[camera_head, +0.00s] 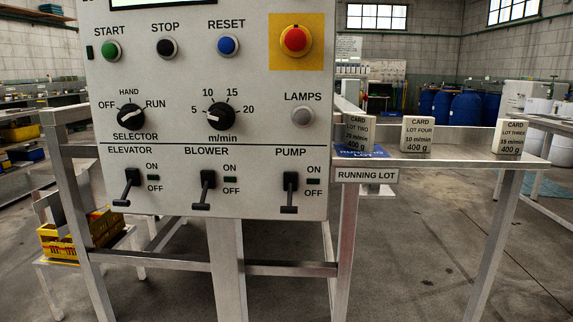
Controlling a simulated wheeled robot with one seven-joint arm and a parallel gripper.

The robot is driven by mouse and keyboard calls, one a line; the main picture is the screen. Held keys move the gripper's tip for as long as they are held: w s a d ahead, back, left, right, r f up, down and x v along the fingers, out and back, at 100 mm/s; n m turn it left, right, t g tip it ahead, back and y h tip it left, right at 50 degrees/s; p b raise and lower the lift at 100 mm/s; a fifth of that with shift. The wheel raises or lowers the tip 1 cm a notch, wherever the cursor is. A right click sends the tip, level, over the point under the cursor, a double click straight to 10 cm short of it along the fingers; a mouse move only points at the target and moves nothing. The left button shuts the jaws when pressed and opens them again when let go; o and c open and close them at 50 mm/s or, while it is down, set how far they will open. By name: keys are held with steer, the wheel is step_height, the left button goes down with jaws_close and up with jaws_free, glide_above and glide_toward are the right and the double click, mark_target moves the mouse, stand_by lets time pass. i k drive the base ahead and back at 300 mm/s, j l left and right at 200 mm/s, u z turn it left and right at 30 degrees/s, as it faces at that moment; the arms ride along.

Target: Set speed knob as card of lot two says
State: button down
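The speed knob (221,115) is a black dial on the grey control panel (265,170), marked m/min with 5, 10, 15 and 20 around it. Its white pointer mark appears to face left, near the 5. The card of lot two (356,132) stands on the shelf to the right of the panel, partly behind the panel's edge. Its speed line is small and looks like 20 m/min, above 400 g. My gripper is not in view.
A selector knob (130,117) sits left of the speed knob. The red emergency button (295,40) is at upper right. Three lever switches, one the blower lever (207,190), stick out below. Cards of lot four (417,134) and lot three (510,137) stand on the shelf.

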mark_target(221, 116)
steer(key=i+l, duration=0.5)
steer(key=i+u, duration=0.1)
steer(key=u, duration=0.35)
steer(key=l+u, duration=0.1)
steer(key=u, duration=0.3)
steer(key=i+l+u, duration=0.1)
steer(key=u, duration=0.35)
steer(key=l+u, duration=0.1)
steer(key=u, duration=0.35)
steer(key=i+l, duration=0.05)
